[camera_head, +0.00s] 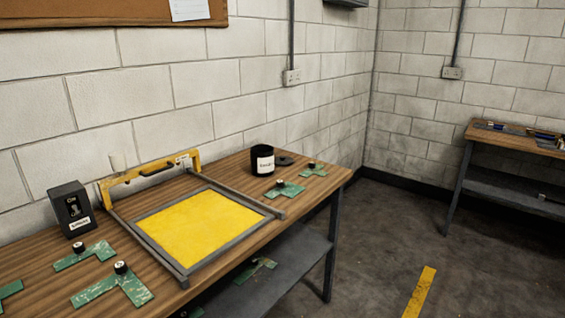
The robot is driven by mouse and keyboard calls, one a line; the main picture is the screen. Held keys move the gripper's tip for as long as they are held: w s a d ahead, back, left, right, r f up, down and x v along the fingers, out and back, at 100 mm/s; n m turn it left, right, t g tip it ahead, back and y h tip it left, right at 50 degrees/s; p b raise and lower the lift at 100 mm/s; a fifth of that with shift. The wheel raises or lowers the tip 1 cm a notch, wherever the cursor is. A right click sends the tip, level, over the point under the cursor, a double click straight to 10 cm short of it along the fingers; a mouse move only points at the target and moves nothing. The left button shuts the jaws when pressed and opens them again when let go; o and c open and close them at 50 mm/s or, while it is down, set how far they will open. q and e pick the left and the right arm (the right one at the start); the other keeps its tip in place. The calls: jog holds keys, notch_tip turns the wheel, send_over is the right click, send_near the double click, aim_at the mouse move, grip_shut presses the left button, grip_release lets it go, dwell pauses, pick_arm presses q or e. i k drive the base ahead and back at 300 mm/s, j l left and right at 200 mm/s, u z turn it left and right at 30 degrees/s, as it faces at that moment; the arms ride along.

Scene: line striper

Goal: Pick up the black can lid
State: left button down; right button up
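A black can (262,160) with a white label stands at the back right of the wooden workbench (317,181). A small flat dark disc, seemingly the black can lid (284,160), lies on the bench just right of the can, close to the wall. The can's top looks dark; I cannot tell whether it is open. Neither of my grippers shows in the view.
A yellow panel in a grey frame (202,228) with a yellow handle bar (150,175) fills the bench's middle. Green L-shaped pieces with black knobs (285,190) lie around it. A black box (72,209) stands left. Floor is clear to the right; a second bench (485,133) stands beyond.

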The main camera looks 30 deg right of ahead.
aim_at(281, 160)
jog(key=i+l, duration=0.15)
jog(key=l, duration=0.2)
jog(key=i+l+u, duration=0.1)
jog(key=l, duration=0.2)
jog(key=i+l, duration=0.2)
jog(key=l, duration=0.15)
jog(key=i+l+u, duration=0.1)
jog(key=l, duration=0.25)
jog(key=i+l, duration=0.15)
jog(key=l, duration=0.2)
jog(key=i+l+u, duration=0.1)
jog(key=l, duration=0.25)
